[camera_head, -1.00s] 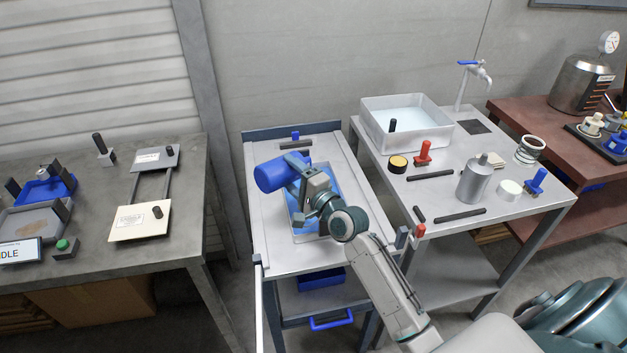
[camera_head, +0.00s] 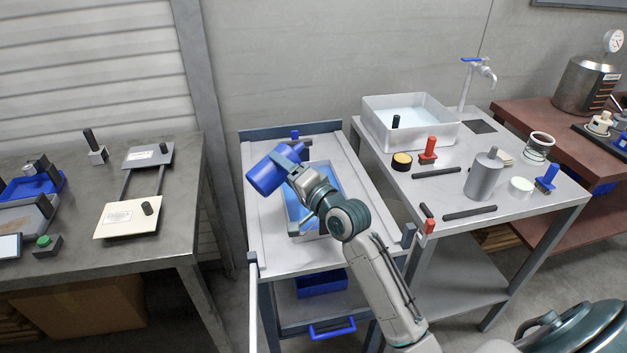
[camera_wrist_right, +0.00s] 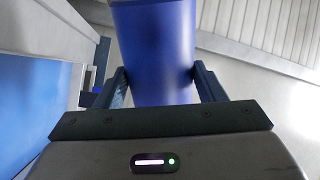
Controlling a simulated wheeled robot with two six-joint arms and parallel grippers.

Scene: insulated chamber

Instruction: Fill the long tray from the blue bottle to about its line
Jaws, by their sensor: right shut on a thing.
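The blue bottle (camera_head: 266,175) is tilted well over, close to lying on its side, above the left side of the long tray. My right gripper (camera_head: 297,176) is shut on it. In the right wrist view the bottle (camera_wrist_right: 154,55) stands between the two fingers. The long tray (camera_head: 308,237) lies on the grey cart, with a pale rim and blue inside; my gripper and arm cover part of it. Its line and any stream from the bottle cannot be made out. My left gripper is not in view.
The cart (camera_head: 265,250) has raised edges and a blue bin (camera_head: 322,284) below. To the right, a table holds a water basin (camera_head: 408,135), a metal canister (camera_head: 483,175) and red and blue handled tools. A bench with a sliding plate (camera_head: 125,217) stands left.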

